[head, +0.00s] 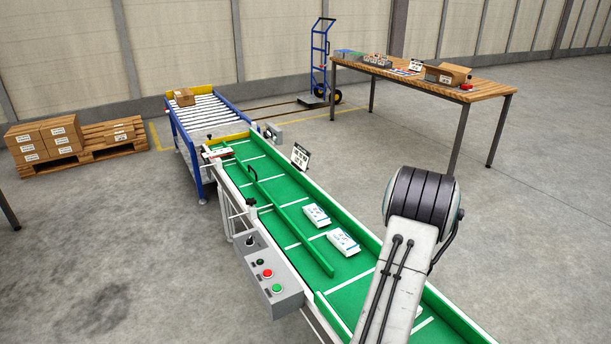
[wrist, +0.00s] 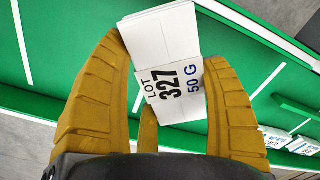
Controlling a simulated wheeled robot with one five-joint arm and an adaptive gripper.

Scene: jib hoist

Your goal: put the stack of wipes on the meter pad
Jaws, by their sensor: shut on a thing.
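My gripper (wrist: 150,85) has yellow ribbed fingers on both sides of a white pack (wrist: 160,38) printed "LOT 327 50 G". It is shut on this pack, above the green belt. I cannot tell for sure from its print whether this is the stack of wipes. In the head view my gripper is hidden by my own arm. I cannot make out a meter pad in either view.
Two white packs (head: 317,216) (head: 343,242) lie on the green conveyor (head: 262,186), beside a green guide rail (head: 290,226). A control box (head: 267,275) is on its near side. A roller table (head: 208,112) adjoins the far end. A wooden table (head: 420,82) holds small items.

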